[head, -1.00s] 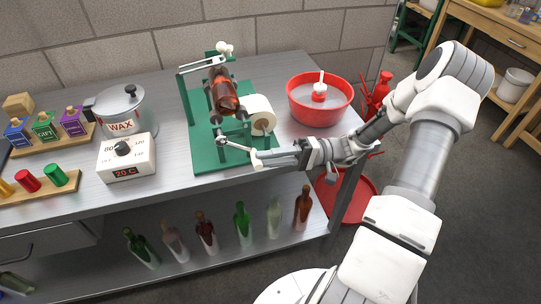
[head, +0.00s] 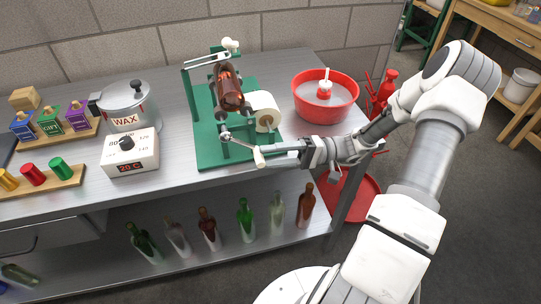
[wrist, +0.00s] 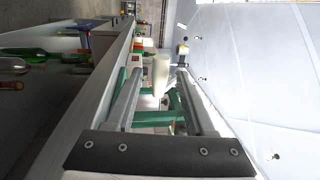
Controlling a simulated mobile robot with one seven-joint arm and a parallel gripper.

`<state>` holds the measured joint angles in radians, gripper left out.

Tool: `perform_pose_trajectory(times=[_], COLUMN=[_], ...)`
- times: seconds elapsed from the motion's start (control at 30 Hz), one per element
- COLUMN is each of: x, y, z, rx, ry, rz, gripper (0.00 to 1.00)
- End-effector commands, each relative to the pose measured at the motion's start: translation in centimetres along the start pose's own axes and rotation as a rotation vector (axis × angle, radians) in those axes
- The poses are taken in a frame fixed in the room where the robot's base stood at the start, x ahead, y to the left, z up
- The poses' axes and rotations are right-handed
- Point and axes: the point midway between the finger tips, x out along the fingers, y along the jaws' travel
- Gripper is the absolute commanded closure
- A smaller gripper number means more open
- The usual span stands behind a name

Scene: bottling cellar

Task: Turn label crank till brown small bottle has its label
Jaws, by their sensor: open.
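The brown small bottle (head: 230,92) lies on its side on the rollers of the green labelling machine (head: 208,150). I see no clear label on its visible side. A white label roll (head: 264,106) sits to its right. The label crank (head: 259,157) is at the machine's front, its arm slanting down right from the hub to a pale handle. My gripper (head: 270,150) is open at the handle, reaching in from the right. In the wrist view, the pale handle (wrist: 161,75) shows between or just beyond the open fingers (wrist: 160,85); contact cannot be told.
A red bowl (head: 318,108) stands right of the machine. A wax pot (head: 125,108) and a temperature box (head: 131,155) stand left. Several bottles (head: 245,222) stand on the lower shelf. A red tray (head: 358,205) is below right.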

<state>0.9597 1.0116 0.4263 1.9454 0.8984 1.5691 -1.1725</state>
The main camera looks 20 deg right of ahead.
Motion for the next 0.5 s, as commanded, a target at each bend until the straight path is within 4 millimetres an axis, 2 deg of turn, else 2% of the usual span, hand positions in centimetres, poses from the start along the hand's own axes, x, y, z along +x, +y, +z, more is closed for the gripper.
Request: perform_pose_trajectory(times=[0.17, 0.37, 0.5], x=[0.1, 0.7, -2.0], y=[-0.8, -4.6, -6.6], z=[0.0, 0.0, 1.6], rx=[-0.002, -0.003, -0.003], ry=[0.000, -0.001, 0.004], rz=[0.000, 0.001, 0.001], gripper=[0.46, 0.46, 0.46])
